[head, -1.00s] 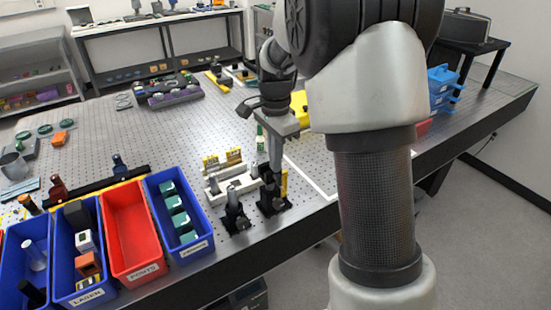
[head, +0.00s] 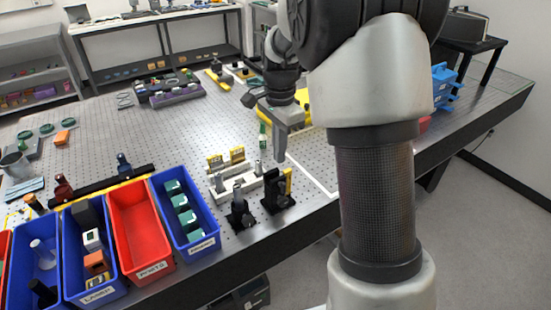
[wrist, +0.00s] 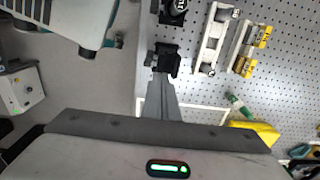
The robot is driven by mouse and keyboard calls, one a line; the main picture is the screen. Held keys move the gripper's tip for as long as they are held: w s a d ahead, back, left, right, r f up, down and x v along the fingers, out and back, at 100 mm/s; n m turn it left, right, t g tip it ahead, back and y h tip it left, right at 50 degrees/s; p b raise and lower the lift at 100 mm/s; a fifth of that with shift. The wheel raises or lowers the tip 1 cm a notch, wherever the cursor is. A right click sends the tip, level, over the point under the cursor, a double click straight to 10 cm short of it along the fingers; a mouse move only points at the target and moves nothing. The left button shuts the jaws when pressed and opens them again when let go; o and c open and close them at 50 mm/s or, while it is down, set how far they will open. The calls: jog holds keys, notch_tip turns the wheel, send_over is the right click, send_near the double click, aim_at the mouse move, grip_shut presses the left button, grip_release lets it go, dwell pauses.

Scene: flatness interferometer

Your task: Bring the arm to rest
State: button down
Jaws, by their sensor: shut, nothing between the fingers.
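My gripper (head: 281,152) is shut and empty. It points down over the perforated optical table (head: 190,130), above and behind two black mounts near the table's front edge. The right black mount (head: 278,192), with a yellow strip at its side, stands upright just below the fingertips in the picture, apart from them. The left black mount (head: 241,206) stands beside it. In the wrist view, my shut fingers (wrist: 162,95) reach towards the right black mount (wrist: 166,60). My arm covers part of the table's right side.
A white rack (head: 232,185) stands close behind the mounts. A blue bin of green-capped pieces (head: 207,245) and an empty red bin (head: 140,230) line the front edge at left. A yellow object (wrist: 255,132) lies near my gripper. Blue trays (head: 440,90) stand at the right.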

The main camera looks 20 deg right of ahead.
jog(key=s+r+n+t, duration=0.1)
jog(key=s+r+n, duration=0.45)
jog(key=r, duration=0.75)
jog(key=s+a+n+t, duration=0.2)
jog(key=s+n, duration=0.7)
jog(key=s, duration=0.9)
jog(key=shift+s+f+t+p, duration=0.35)
jog(key=shift+f+t+p, duration=0.1)
jog(key=shift+t, duration=0.75)
